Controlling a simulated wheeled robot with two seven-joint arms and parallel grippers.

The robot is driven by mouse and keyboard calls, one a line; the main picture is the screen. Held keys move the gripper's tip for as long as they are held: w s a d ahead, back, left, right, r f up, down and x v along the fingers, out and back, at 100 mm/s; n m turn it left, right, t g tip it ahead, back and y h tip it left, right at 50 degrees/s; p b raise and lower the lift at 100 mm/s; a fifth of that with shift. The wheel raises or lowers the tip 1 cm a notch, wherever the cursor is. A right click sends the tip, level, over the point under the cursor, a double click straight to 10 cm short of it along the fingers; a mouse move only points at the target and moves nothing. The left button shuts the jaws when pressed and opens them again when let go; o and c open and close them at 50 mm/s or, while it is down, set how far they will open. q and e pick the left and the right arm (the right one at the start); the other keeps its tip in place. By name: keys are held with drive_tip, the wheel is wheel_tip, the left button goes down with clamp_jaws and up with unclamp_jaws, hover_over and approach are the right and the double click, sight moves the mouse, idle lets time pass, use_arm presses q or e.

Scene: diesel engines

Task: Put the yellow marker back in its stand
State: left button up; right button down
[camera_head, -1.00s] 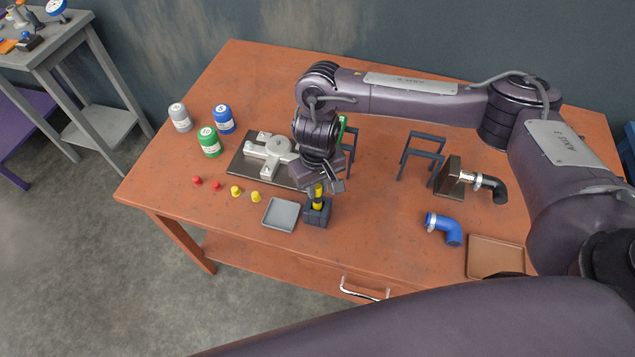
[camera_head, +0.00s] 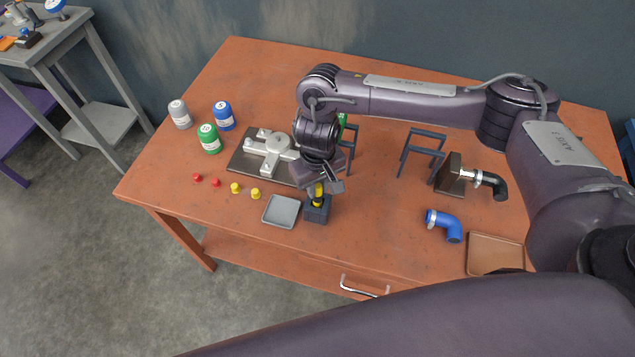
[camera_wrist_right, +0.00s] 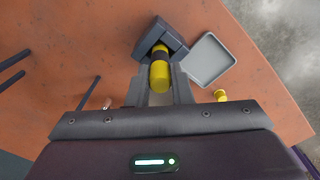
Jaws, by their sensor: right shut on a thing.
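The yellow marker (camera_head: 318,196) stands roughly upright with its lower end in the dark square stand (camera_head: 317,212) near the table's front edge. My right gripper (camera_head: 321,188) comes from above and is shut on the marker's upper part. In the right wrist view the marker (camera_wrist_right: 159,72) lies between the two fingers (camera_wrist_right: 160,88), and its far end enters the opening of the dark stand (camera_wrist_right: 152,37). How deep it sits is hidden inside the stand. My left gripper is not in view.
A grey tray (camera_head: 281,211) is just left of the stand. Yellow and red caps (camera_head: 235,188) lie farther left. A metal fixture on a dark plate (camera_head: 240,164) is behind.

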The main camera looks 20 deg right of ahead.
drive_tip(key=shift+f, duration=0.1)
drive_tip(key=c, duration=0.8)
unclamp_jaws()
drive_tip(key=shift+o, duration=0.2)
drive_tip(key=shift+r+p, duration=2.85)
drive_tip(key=shift+p, duration=0.8)
wheel_tip(320, 180, up, 2)
drive_tip(key=shift+r+p, duration=0.15)
drive_tip(key=shift+p, duration=0.65)
drive_tip(key=shift+r, duration=0.75)
